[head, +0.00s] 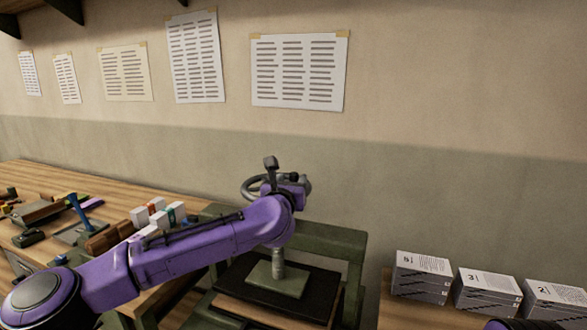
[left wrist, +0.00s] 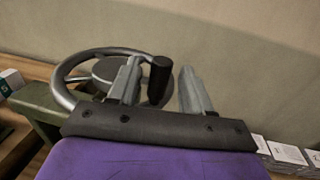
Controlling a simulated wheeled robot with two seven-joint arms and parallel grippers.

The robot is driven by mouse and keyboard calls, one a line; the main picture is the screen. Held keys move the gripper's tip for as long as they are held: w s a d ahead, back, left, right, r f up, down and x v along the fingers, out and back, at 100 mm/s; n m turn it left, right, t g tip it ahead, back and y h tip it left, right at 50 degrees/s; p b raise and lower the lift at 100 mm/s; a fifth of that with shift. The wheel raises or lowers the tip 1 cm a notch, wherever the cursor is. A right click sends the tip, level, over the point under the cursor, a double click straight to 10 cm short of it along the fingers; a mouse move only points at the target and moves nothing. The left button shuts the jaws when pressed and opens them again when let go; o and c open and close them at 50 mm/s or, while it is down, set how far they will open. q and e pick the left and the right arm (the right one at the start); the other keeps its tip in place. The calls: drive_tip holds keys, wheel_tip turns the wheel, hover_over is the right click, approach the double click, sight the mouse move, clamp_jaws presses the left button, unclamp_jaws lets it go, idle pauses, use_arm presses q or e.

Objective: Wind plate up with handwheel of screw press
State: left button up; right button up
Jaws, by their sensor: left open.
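The screw press has a green frame (head: 345,245) and stands at the middle. Its grey handwheel (head: 250,190) is at the top, partly hidden by my arm; it also shows in the left wrist view (left wrist: 62,82). A black upright knob (left wrist: 159,80) stands on the wheel. My left gripper (left wrist: 161,68) is open, with one finger on each side of the knob as seen from the wrist; contact cannot be told. A grey-green plate (head: 262,283) hangs under the screw, on or just above a black board (head: 315,300). My right gripper is out of view.
A wooden bench (head: 40,180) at left holds tools and small boxes. Several numbered paper stacks (head: 420,275) sit on a surface at right. A wall with posted sheets (head: 298,70) rises close behind the press.

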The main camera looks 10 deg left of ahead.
use_arm(q)
drive_tip(key=shift+w+d+p, duration=0.2)
drive_tip(key=shift+w+p, duration=0.15)
drive_tip(key=shift+w, duration=1.05)
clamp_jaws()
